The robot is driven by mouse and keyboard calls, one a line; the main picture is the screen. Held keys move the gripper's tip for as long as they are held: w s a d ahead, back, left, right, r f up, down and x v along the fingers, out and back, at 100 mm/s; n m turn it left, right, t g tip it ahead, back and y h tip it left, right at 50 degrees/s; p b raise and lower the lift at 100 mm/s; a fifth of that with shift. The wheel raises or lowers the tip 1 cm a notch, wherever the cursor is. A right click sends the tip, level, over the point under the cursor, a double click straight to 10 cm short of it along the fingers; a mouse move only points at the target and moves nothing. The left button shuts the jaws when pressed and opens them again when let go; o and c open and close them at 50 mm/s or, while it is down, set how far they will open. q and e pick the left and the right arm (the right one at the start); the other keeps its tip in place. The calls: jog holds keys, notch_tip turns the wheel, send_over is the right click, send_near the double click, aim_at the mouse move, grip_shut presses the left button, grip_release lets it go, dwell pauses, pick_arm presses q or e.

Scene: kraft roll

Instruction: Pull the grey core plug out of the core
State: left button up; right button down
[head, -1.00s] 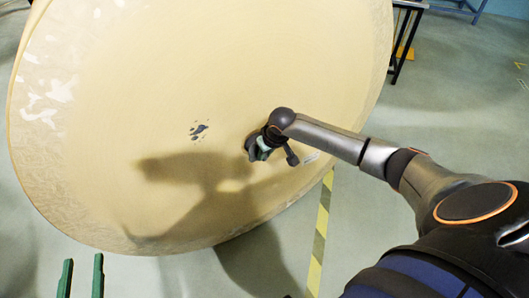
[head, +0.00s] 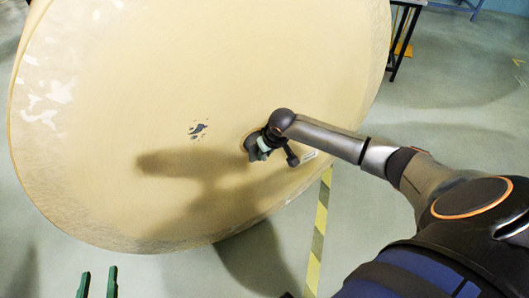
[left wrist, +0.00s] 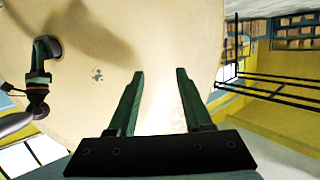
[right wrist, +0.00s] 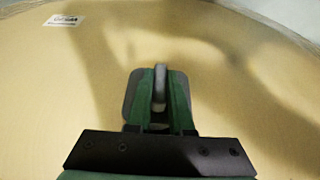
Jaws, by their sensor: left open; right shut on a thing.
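The grey core plug (right wrist: 130,100) is in the right wrist view, a dark grey rounded piece with a lighter upright handle (right wrist: 160,88). My right gripper (right wrist: 160,76) is shut on that handle. In the head view my right gripper (head: 262,146) is at the face of the large tan roll (head: 300,60), with a dark round patch beside it. The core opening is mostly hidden; I cannot tell how deep the plug sits. My left gripper (head: 97,284) is open and empty at the lower left of the head view, and its spread fingers also show in the left wrist view (left wrist: 158,85).
A dark mark (head: 198,130) and a white label (head: 308,156) are on the roll face. Yellow-black floor tape (head: 319,230) runs below the roll. A dark-legged stand (head: 403,40) is at the back right. The floor on the right is mostly clear.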

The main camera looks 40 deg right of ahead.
jog(key=shift+s+p, duration=0.55)
jog(key=shift+p, duration=0.05)
pick_arm(q)
jog(key=shift+s+f+n+g+y, duration=0.55)
jog(key=shift+s+f+g, duration=2.15)
jog(key=shift+f, duration=2.4)
jog(key=shift+s+d+r+p, duration=0.2)
jog(key=shift+r+p, duration=0.5)
jog(key=shift+p, duration=0.7)
jog(key=shift+s+d+r+p, duration=0.2)
jog(key=shift+r+p, duration=0.55)
jog(key=shift+p, duration=0.6)
jog(key=shift+s+d+r+p, duration=0.1)
jog(key=shift+d+r+p, duration=0.15)
jog(key=shift+r+p, duration=0.8)
pick_arm(e)
jog(key=s, duration=0.8)
jog(key=shift+s+a+p, duration=0.15)
jog(key=shift+a+p, duration=0.15)
jog(key=shift+p, duration=0.05)
pick_arm(q)
jog(key=shift+f, duration=0.35)
